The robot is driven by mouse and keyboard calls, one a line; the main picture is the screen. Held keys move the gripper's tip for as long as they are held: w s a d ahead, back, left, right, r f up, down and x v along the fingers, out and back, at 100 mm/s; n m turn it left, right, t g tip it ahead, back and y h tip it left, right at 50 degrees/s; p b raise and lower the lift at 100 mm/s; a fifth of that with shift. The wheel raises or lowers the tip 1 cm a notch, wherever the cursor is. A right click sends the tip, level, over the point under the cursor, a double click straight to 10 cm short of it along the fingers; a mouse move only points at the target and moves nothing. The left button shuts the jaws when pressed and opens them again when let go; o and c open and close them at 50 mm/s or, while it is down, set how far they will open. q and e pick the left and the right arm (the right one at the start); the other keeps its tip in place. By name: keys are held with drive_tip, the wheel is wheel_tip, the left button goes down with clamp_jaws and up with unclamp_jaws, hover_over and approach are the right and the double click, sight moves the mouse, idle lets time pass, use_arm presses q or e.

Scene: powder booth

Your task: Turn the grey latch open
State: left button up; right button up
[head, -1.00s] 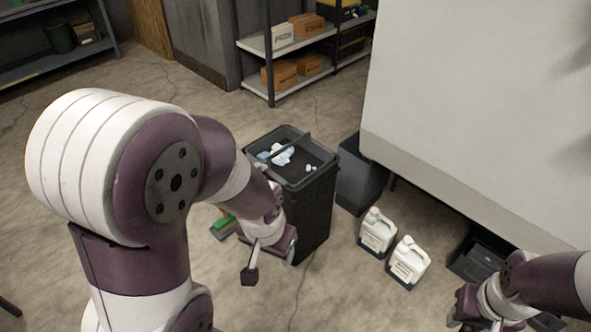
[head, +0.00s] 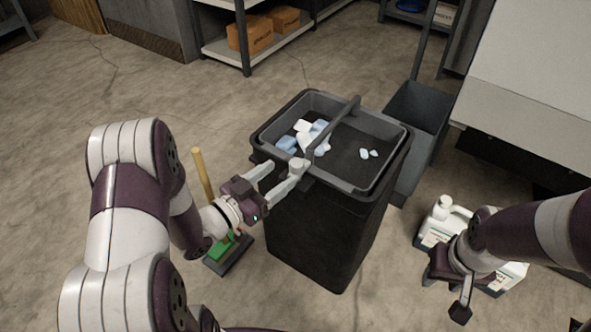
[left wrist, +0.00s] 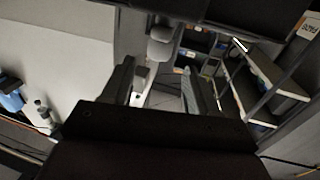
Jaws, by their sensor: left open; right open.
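A black bin (head: 325,235) with a grey rim and a raised bar handle stands in the middle of the head view. A small light-grey latch (head: 298,164) sits on its near rim by the handle's end. My left gripper (head: 279,177) is open, its fingertips close to the latch; I cannot tell whether they touch it. In the left wrist view a grey rounded piece, apparently the latch (left wrist: 160,47), shows ahead of the gap between the open fingers of my left gripper (left wrist: 160,80). My right gripper (head: 446,290) is open and empty at the lower right.
White and blue scraps (head: 311,135) lie in the bin's top. A dark open container (head: 418,110) stands behind it. White jugs (head: 441,222) stand at right near my right arm. A green brush with a wooden handle (head: 202,175) is left of the bin. Open floor lies at the left.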

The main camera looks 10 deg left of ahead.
sight(291, 168)
use_arm(q)
drive_tip(key=b+x, duration=0.1)
drive_tip(key=x, duration=0.4)
drive_tip(key=shift+d+f, duration=0.1)
drive_tip(key=shift+f, duration=0.05)
drive_tip(key=shift+w+d, duration=0.35)
drive_tip(key=shift+w, duration=0.25)
drive_tip(key=c, duration=0.9)
